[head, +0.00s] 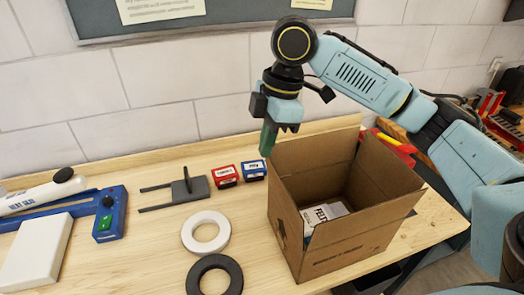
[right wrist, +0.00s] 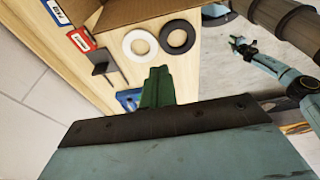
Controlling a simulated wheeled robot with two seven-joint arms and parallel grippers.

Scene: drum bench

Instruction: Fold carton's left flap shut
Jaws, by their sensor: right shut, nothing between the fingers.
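The open brown carton (head: 350,250) stands at the right of the bench; a corner of it shows at the top of the right wrist view (right wrist: 145,8). Its left flap (head: 284,196) appears to stand upright along the left side. White packs with a printed label (head: 325,213) lie inside. My right gripper (head: 267,140) is shut and empty, its green fingers pointing down just outside the carton's back left corner. Whether they touch the cardboard I cannot tell. The green fingers show together in the right wrist view (right wrist: 157,88). My left gripper (right wrist: 238,44) shows small there, its jaws unclear.
A white ring (head: 206,246) and a black ring (head: 200,276) lie left of the carton. Red (head: 225,176) and blue (head: 253,171) small boxes and a grey forked holder (head: 190,188) sit behind them. A blue heat sealer (head: 110,220) is at far left.

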